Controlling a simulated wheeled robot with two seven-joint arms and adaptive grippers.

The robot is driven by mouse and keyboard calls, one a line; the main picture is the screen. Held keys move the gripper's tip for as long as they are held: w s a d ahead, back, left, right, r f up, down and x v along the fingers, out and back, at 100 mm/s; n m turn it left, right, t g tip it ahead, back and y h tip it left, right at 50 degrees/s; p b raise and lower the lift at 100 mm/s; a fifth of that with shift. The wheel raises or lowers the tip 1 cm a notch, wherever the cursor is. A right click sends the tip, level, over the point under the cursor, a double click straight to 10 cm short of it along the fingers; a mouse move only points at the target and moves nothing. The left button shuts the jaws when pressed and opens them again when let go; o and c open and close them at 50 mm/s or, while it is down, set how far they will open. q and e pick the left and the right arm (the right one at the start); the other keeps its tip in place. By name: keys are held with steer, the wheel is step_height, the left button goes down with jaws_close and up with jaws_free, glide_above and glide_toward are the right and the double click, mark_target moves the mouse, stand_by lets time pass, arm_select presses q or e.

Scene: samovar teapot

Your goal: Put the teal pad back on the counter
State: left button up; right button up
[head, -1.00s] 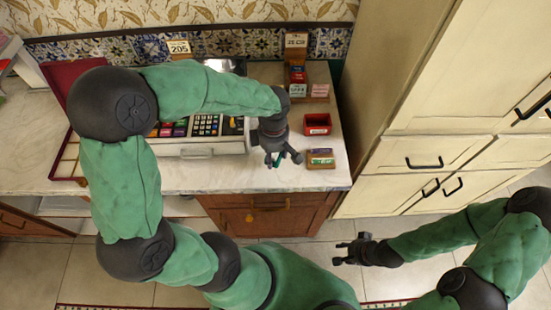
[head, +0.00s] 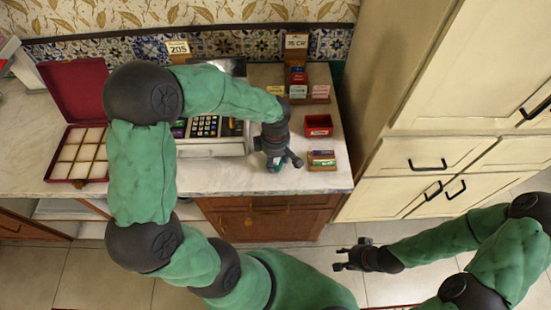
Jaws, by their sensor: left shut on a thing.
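My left gripper (head: 279,164) hangs over the right part of the counter (head: 215,178), in front of the cash register. It is shut on a small teal pad (head: 276,168), of which only a sliver shows between the fingers. I cannot tell whether the pad touches the counter top. My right gripper (head: 340,259) is out over the floor to the right, away from the counter. Its fingers are apart and it is empty.
A wooden holder with coloured pads (head: 321,160) and a red tray (head: 318,125) stand right of my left gripper. A cash register (head: 210,135) is left of it. An open red box with compartments (head: 80,158) is at the left. Some counter front is clear.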

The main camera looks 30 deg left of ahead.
arm_select(q)
steer(key=o, duration=1.1)
steer(key=shift+f, duration=0.1)
steer(key=shift+r+p, duration=0.35)
steer(key=shift+r, duration=0.2)
step_height(320, 180, up, 11)
steer(key=p, duration=0.3)
steer(key=shift+r, duration=0.15)
steer(key=shift+s, duration=0.1)
